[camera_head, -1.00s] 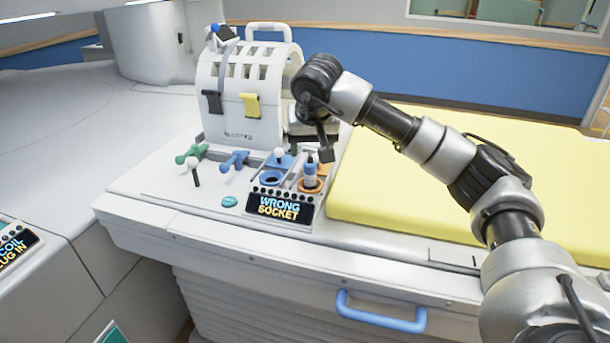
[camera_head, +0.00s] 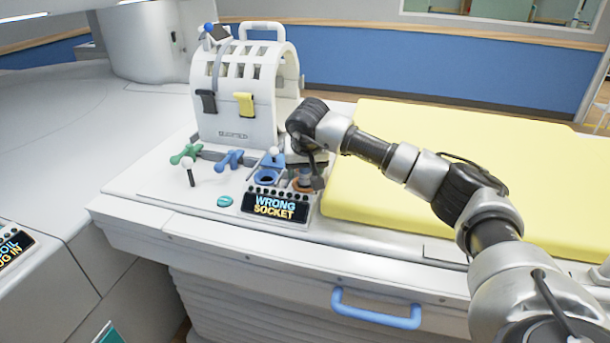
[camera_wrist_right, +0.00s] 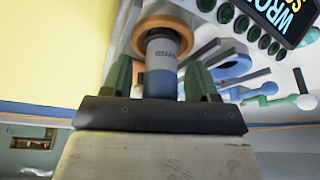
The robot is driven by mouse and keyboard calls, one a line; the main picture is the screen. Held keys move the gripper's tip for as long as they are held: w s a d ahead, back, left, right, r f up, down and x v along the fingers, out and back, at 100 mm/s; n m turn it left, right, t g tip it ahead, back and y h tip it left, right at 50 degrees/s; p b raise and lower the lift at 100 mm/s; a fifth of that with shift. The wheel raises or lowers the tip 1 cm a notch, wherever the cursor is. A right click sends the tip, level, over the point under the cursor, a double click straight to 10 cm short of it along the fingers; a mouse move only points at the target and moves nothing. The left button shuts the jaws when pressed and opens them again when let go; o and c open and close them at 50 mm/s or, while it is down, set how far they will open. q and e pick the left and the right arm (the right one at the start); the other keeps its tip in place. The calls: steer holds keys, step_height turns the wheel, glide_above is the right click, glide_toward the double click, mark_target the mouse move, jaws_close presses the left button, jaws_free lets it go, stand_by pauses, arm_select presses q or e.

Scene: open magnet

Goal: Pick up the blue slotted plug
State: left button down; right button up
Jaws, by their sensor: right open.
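The blue slotted plug, a grey cylinder with a blue end (camera_wrist_right: 160,62), stands in the orange ring socket (camera_wrist_right: 165,22) in the wrist view. In the head view the plug (camera_head: 305,176) is partly hidden by my right gripper (camera_head: 317,178), above the orange socket (camera_head: 303,186). In the wrist view my right gripper (camera_wrist_right: 158,75) is open, with one green finger on each side of the plug. I cannot tell whether either finger touches it. My left gripper is not in view.
The panel sign (camera_head: 275,207) reads "WRONG SOCKET". A blue ring socket (camera_head: 266,178) sits just left of the orange one. Green (camera_head: 186,154) and blue (camera_head: 229,159) knobbed pieces lie farther left. A white slotted coil housing (camera_head: 235,115) stands behind; a yellow pad (camera_head: 450,150) lies right.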

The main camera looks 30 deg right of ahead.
steer(key=shift+c, duration=0.3)
steer(key=c, duration=1)
steer(key=shift+o, duration=0.2)
steer(key=shift+r, duration=0.1)
steer(key=shift+r, duration=0.45)
steer(key=v, duration=0.3)
steer(key=shift+d+r, duration=0.35)
steer(key=shift+r, duration=0.1)
steer(key=s+d+r+b, duration=0.1)
steer(key=s+r, duration=0.5)
steer(key=s, duration=0.4)
steer(key=shift+s+d+r, duration=0.2)
steer(key=shift+s, duration=0.1)
